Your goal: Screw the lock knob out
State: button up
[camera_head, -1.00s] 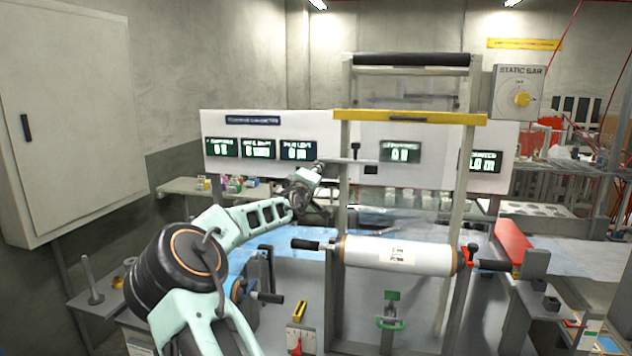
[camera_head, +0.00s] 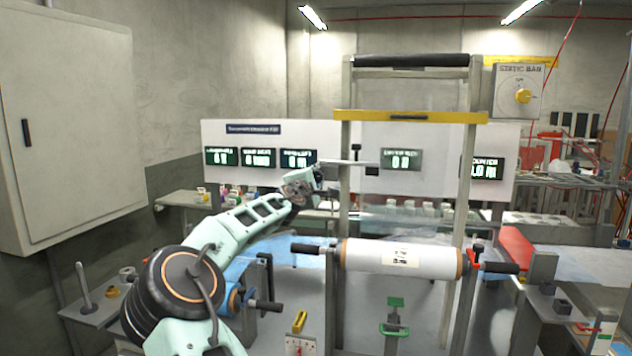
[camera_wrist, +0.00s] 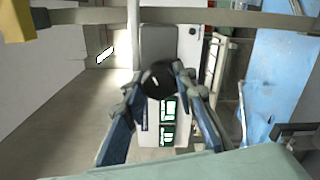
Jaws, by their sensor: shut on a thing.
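A round black knob (camera_wrist: 158,77) sits between the two fingertips of my gripper (camera_wrist: 157,84) in the wrist view. The fingers press on it from both sides. Whether its stem is still in a thread is hidden. In the head view my gripper (camera_head: 304,184) is in front of the white display panel (camera_head: 345,131), left of the upright frame.
A white film roll (camera_head: 400,258) with black end handles lies across the frame below. A yellow crossbar (camera_head: 410,116) spans the frame above. A grey cabinet (camera_head: 70,120) hangs at the left.

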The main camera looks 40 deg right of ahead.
jog(key=shift+r, duration=0.45)
jog(key=o, duration=0.9)
jog(key=shift+w, duration=0.1)
jog(key=shift+c, duration=0.2)
jog(key=o, duration=0.3)
jog(key=shift+f, duration=0.2)
jog(key=shift+o, duration=0.2)
jog(key=shift+f, duration=0.2)
jog(key=v, duration=1.2)
jog(key=shift+r, duration=0.1)
